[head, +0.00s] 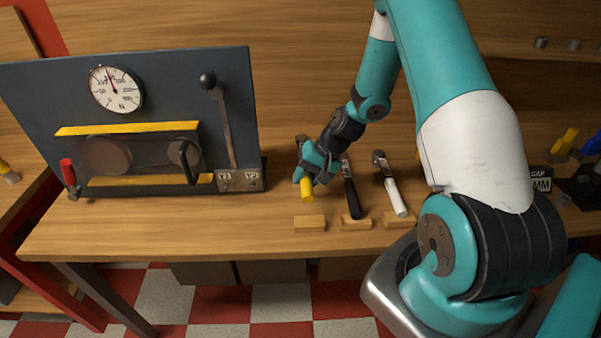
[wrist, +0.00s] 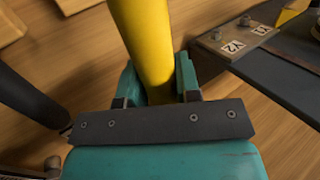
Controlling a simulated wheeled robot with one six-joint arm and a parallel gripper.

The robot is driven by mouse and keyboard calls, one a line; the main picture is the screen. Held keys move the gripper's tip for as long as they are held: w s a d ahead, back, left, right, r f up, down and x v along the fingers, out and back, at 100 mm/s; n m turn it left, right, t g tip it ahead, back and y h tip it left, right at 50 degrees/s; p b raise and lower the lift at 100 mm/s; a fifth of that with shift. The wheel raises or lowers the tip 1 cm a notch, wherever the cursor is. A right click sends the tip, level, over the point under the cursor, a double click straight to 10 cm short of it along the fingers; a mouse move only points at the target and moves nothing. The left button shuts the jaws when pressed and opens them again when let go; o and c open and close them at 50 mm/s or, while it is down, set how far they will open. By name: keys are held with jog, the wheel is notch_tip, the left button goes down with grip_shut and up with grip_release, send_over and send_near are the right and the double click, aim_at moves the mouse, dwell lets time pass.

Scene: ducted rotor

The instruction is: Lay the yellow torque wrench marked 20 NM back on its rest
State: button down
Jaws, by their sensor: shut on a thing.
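My gripper (head: 314,173) is shut on the yellow handle of the torque wrench (head: 306,189), just above the wooden bench. In the wrist view, the yellow handle (wrist: 147,40) runs up between the teal fingers of my gripper (wrist: 155,80). The 20 NM mark cannot be read in either view. A wooden rest block (head: 310,223) lies in front of the held wrench, toward the bench's front edge, and looks bare.
A black-handled wrench (head: 351,197) and a white-handled wrench (head: 395,197) lie just right, by their own blocks. On the left stands a dark panel (head: 225,90) with a dial (head: 116,89) and a lever (head: 222,115). Bench is clear between panel and blocks.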

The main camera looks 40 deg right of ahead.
jog(key=shift+d, duration=0.25)
jog(key=shift+s, duration=0.2)
jog(key=shift+f+b, duration=2.1)
jog(key=shift+f, duration=0.8)
jog(key=shift+f+b, duration=0.3)
jog(key=shift+f, duration=0.1)
jog(key=c, duration=0.7)
grip_release()
jog(key=shift+c, duration=0.2)
